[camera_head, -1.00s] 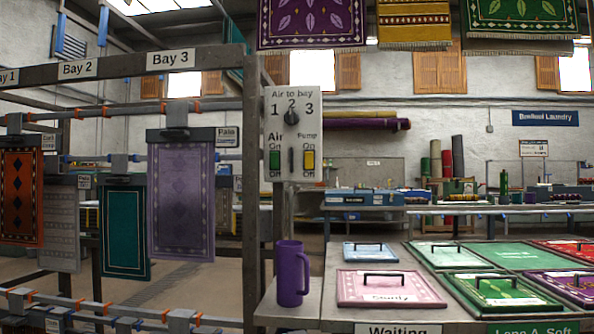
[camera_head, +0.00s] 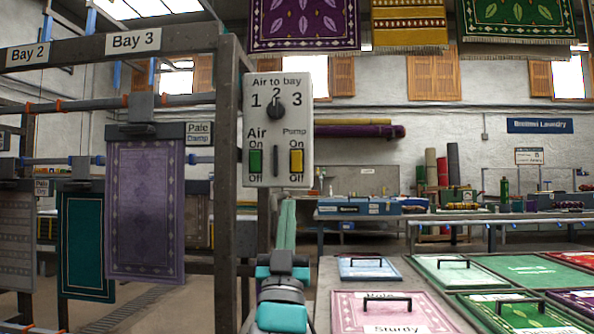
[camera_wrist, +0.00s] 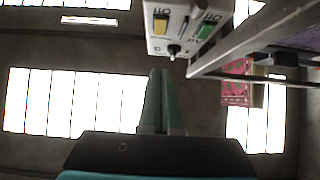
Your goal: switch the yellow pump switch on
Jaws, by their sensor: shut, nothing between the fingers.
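The yellow pump switch (camera_head: 297,160) is on the right of a pale control box (camera_head: 305,110), under "Pump", between an "On" label above and an "Off" label below. Which way it is tipped is too small to tell. It also shows in the wrist view (camera_wrist: 161,24), where the box appears upside down. A green air switch (camera_head: 256,161) is to its left and a dial (camera_head: 277,107) is above, pointing to 2. My gripper (camera_head: 288,204) is below the box, fingers upward and together, empty. In the wrist view the fingertips (camera_wrist: 160,72) appear just short of the box, apart from it.
A grey steel post (camera_head: 228,200) of the rug rack stands left of the box. A purple rug (camera_head: 146,210) hangs on the rack. A table with lidded trays (camera_head: 390,312) is at the lower right. The space right of the box looks clear.

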